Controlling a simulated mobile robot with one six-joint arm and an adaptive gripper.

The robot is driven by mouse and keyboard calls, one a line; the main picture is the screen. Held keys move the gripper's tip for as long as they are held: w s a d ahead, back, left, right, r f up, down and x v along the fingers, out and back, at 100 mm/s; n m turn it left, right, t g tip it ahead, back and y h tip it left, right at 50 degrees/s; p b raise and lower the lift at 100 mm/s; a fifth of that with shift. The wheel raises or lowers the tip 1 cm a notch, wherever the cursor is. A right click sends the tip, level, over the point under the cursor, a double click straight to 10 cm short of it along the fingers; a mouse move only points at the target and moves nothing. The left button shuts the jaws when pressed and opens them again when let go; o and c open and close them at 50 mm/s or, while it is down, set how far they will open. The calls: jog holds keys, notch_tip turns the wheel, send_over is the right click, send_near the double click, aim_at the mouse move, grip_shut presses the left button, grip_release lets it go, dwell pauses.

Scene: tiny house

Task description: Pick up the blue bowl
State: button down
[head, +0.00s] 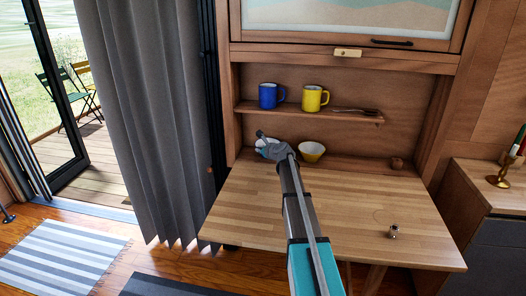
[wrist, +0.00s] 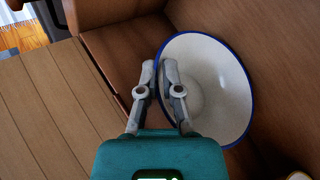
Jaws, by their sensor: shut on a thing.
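The blue bowl (wrist: 222,82) is white inside with a blue rim. In the wrist view it fills the right of the middle, tilted, with its opening facing me. In the head view only a pale part of it (head: 262,143) shows, at the back left of the wooden table, mostly hidden by my gripper. My gripper (wrist: 159,68) is shut on the bowl's left rim, one finger outside and one inside. In the head view my gripper (head: 264,144) is at the back left of the table. Whether the bowl touches the surface cannot be told.
A yellow and white bowl (head: 311,152) stands just right of my gripper. A shelf (head: 345,115) above holds a blue mug (head: 268,95) and a yellow mug (head: 314,98). The wooden table (head: 250,205) is mostly clear, with a small metal item (head: 394,231) at front right.

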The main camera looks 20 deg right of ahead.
jog(key=shift+r, duration=0.1)
notch_tip(320, 180, up, 3)
jog(key=p, duration=0.2)
jog(key=shift+f+p, duration=0.2)
jog(key=shift+p, duration=0.2)
jog(key=s+d+r+p, duration=0.7)
jog(key=s+r+p, duration=0.3)
jog(key=s, duration=0.1)
jog(key=shift+s+d, duration=0.3)
jog(key=shift+s, duration=0.1)
